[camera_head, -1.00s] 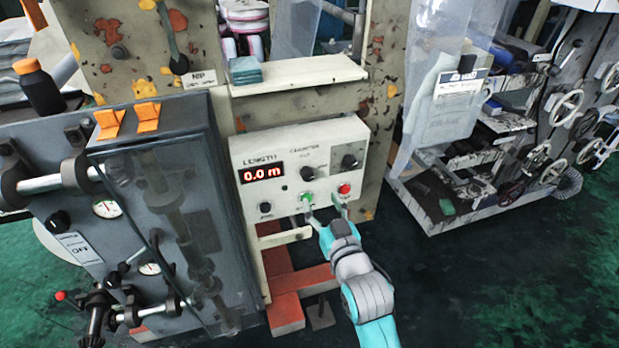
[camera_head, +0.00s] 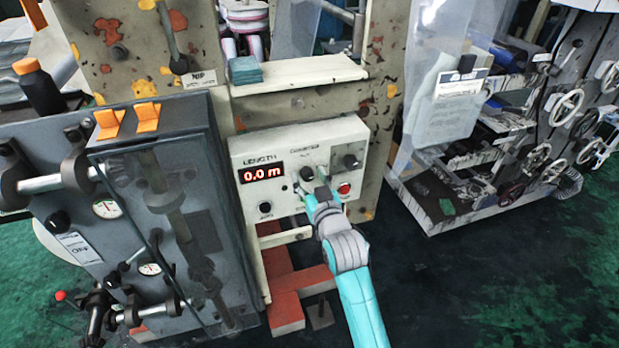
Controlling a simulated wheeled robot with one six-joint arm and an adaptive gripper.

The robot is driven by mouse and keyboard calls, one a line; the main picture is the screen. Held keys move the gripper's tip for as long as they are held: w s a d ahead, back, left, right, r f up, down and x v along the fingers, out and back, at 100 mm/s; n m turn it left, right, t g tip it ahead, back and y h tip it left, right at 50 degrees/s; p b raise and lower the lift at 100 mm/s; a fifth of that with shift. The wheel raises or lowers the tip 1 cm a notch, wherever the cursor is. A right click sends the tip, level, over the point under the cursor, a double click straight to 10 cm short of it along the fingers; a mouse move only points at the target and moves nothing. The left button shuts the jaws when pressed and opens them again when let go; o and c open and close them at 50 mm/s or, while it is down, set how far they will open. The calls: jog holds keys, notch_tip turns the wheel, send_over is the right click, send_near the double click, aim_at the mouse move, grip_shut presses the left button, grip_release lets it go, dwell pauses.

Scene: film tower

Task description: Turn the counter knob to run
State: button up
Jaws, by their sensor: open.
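The cream control panel (camera_head: 275,152) is on the machine's front. Its red display (camera_head: 262,173) reads 0.0 m, under the word LENGTH. The black counter knob (camera_head: 306,173) sits right of the display, under a small label that seems to read COUNTER. My gripper (camera_head: 309,182) is open in front of the panel, one finger at the knob's lower left and one at its right. I cannot tell whether the fingers touch the knob. Its pointer direction is too small to read. The green button below it is hidden behind my gripper.
Another black knob (camera_head: 351,162) and a red button (camera_head: 344,189) are right of my gripper, close by. A black zero knob (camera_head: 265,208) is lower left. A ledge (camera_head: 310,75) juts out above the panel. A grey cabinet (camera_head: 190,190) stands close on the left.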

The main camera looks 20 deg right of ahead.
grip_shut()
jog(key=shift+n, duration=0.4)
jog(key=n, duration=0.3)
jog(key=shift+a+n, duration=0.1)
jog(key=shift+n, duration=0.3)
jog(key=n, duration=0.4)
jog(key=shift+n, duration=0.3)
jog(key=n, duration=0.4)
jog(key=shift+a+f, duration=0.1)
jog(key=n, duration=0.4)
jog(key=shift+f+n, duration=0.1)
jog(key=shift+n, duration=0.2)
